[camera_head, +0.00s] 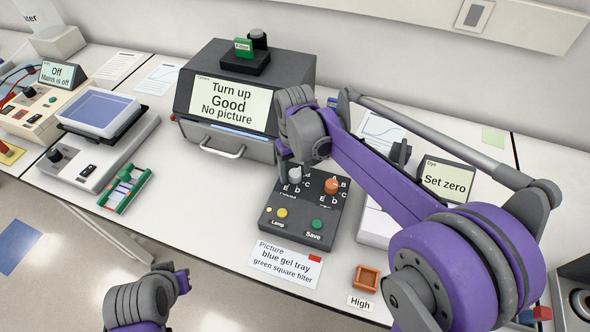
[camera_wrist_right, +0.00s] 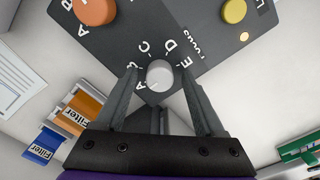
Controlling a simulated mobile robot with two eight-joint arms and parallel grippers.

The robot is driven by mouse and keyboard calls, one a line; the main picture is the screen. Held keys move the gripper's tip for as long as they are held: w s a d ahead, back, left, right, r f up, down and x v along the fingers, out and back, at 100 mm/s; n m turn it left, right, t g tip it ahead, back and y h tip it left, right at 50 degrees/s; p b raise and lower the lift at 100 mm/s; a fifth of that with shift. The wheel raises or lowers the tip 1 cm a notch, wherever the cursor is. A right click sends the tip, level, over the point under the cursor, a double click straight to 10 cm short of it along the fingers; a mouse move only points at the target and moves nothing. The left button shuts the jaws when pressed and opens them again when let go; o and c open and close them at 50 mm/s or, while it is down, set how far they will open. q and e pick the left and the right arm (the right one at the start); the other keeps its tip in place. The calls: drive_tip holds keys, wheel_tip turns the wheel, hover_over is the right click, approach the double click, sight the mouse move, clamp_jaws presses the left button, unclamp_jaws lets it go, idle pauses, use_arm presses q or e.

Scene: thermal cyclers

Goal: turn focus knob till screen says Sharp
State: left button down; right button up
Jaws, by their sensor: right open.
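The control box (camera_head: 268,226) is dark grey with a pale grey focus knob (camera_head: 295,174), an orange knob (camera_head: 332,185), a yellow button and a green Save button. The screen (camera_head: 230,105) on the large dark instrument reads "Turn up", "Good", "No picture". In the right wrist view the focus knob (camera_wrist_right: 159,76) is ringed by letters, with "Focus" printed beside it. My right gripper (camera_wrist_right: 159,72) is open, with one finger on each side of that knob; I cannot tell whether they touch it.
A card (camera_head: 286,263) reading "blue gel tray, green square filter" lies before the box. Orange (camera_wrist_right: 85,112) and blue (camera_wrist_right: 43,146) filters show left in the wrist view. A "Set zero" display (camera_head: 446,182) stands right.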

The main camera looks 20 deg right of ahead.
drive_tip(key=shift+c, duration=0.2)
clamp_jaws()
drive_tip(key=shift+m, duration=0.4)
drive_tip(key=m, duration=0.3)
drive_tip(key=shift+m+b, duration=0.35)
drive_tip(key=shift+m, duration=0.05)
drive_tip(key=m, duration=0.5)
idle(0.4)
drive_tip(key=shift+o, duration=0.2)
unclamp_jaws()
